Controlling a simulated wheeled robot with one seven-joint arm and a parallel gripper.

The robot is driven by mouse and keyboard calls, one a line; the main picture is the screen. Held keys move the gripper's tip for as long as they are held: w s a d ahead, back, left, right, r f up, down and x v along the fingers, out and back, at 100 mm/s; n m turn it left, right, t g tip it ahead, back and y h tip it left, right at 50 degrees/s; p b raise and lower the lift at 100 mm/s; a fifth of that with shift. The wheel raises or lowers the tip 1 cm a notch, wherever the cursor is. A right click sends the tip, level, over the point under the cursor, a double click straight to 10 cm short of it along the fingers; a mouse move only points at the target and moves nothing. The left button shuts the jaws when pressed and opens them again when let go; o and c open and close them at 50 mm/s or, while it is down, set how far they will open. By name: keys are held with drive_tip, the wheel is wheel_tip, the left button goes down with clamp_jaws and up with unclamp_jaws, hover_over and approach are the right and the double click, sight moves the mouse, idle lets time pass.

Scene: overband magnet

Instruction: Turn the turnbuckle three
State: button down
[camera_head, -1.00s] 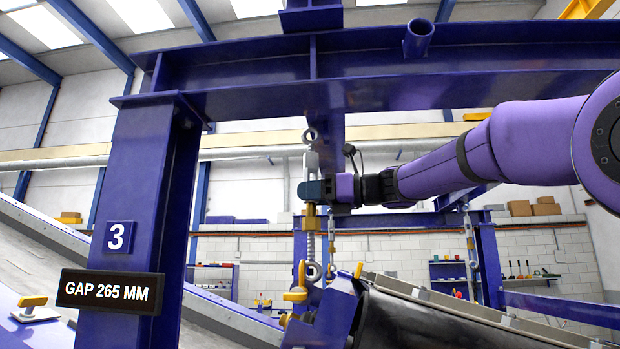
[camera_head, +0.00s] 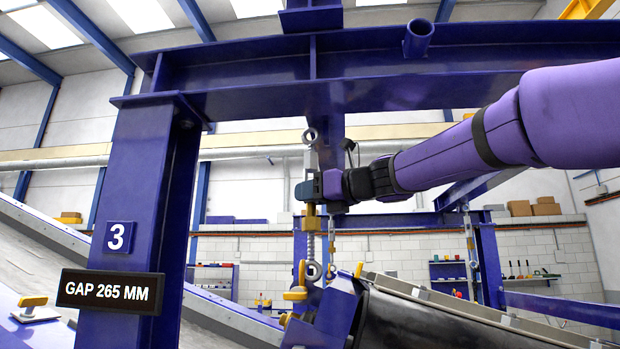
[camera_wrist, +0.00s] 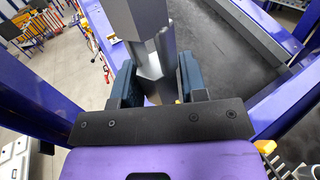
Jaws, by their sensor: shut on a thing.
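The turnbuckle (camera_head: 311,222) hangs upright under the blue overhead beam, beside the post with the plate "3" (camera_head: 117,236). It has an eye at the top, a grey body, a brass-coloured nut, a threaded rod and a lower eye. My gripper (camera_head: 308,190) comes in from the right and is shut on the grey body, just above the brass nut. In the wrist view the grey metal body (camera_wrist: 150,50) stands between my two dark fingers (camera_wrist: 153,88). The fingers hide part of the body. A display (camera_head: 110,291) on the post reads "GAP 265 MM".
The blue beam (camera_head: 400,80) runs above my arm. A yellow-handled part (camera_head: 297,294) stands close below left of the turnbuckle. A dark drum-like housing (camera_head: 400,320) lies below right. Another chain and turnbuckle (camera_head: 470,240) hang farther back. A sloping conveyor (camera_head: 40,250) is at left.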

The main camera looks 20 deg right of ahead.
drive_tip(key=shift+m+t+h, duration=0.5)
drive_tip(key=shift+m+h, duration=0.1)
drive_tip(key=shift+h, duration=0.4)
drive_tip(key=shift+m+t+h, duration=1)
drive_tip(key=shift+m+h, duration=0.4)
drive_tip(key=shift+h, duration=0.6)
drive_tip(key=shift+d+m+h, duration=0.1)
drive_tip(key=shift+m+h, duration=0.5)
drive_tip(key=c, duration=0.7)
unclamp_jaws()
drive_tip(key=shift+v, duration=4)
